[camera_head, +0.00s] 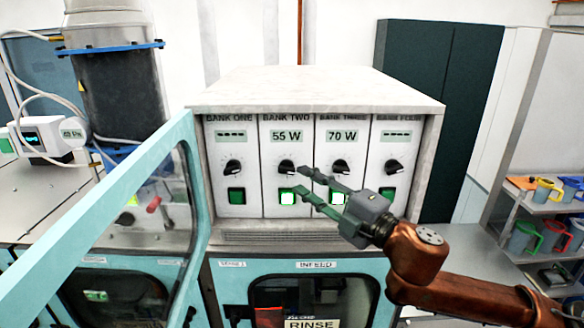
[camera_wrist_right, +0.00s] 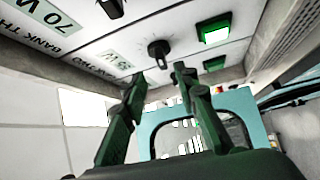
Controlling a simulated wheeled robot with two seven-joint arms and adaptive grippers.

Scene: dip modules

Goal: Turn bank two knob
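The bank two knob (camera_head: 287,167) is a black dial on the white panel under a "55 W" display (camera_head: 286,135). A lit green button (camera_head: 287,197) is below it. My right gripper (camera_head: 294,181) comes in from the right, in front of the bank two and three panels, with its fingers apart and empty. In the right wrist view the knob (camera_wrist_right: 159,50) shows just beyond the gap between the fingertips (camera_wrist_right: 158,75). The fingers appear not to touch it. My left gripper is not in view.
The bank one knob (camera_head: 233,167), bank three knob (camera_head: 340,166) and bank four knob (camera_head: 393,167) sit beside it. Bank three reads "70 W". An open teal-framed glass door (camera_head: 150,215) stands at the left. A shelf with mugs (camera_head: 545,205) is at the far right.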

